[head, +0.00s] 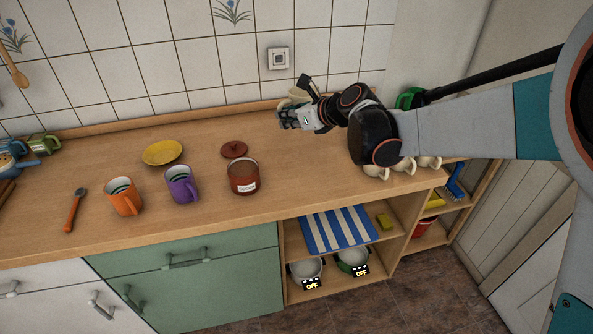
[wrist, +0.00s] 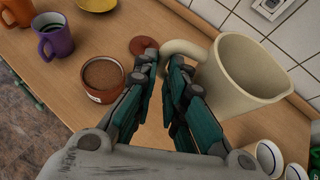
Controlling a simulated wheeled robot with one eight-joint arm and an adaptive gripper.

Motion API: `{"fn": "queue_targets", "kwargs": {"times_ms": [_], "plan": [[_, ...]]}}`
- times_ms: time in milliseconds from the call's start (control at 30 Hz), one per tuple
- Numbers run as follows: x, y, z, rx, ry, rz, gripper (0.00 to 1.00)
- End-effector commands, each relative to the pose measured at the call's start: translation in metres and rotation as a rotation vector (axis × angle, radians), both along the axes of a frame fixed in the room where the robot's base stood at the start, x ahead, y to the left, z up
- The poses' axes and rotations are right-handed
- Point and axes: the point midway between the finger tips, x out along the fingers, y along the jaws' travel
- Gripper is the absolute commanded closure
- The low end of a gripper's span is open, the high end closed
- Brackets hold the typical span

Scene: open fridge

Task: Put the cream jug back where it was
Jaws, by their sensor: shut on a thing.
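The cream jug (wrist: 240,75) fills the upper right of the wrist view, its mouth open toward the camera. In the head view only a small part of the jug (head: 299,94) shows behind my gripper (head: 288,118), near the tiled wall at the back of the counter. In the wrist view my gripper (wrist: 166,62) is shut on the jug's looped handle, with one finger on each side. I cannot tell whether the jug's base touches the counter; the gripper hides much of the jug in the head view.
A brown open jar (head: 244,178) and its lid (head: 233,149) are on the wooden counter (head: 310,180). Left are a purple mug (head: 182,186), an orange mug (head: 124,198) and a yellow plate (head: 162,152). Cream cups (head: 405,166) stand partly behind my arm.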

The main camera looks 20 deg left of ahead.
Motion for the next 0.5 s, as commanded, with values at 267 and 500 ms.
{"fn": "queue_targets", "kwargs": {"times_ms": [267, 500], "plan": [[-0.004, 0.016, -0.026, 0.001, -0.002, 0.027, 1.00], [-0.004, 0.016, -0.083, 0.001, -0.001, 0.027, 1.00]]}}
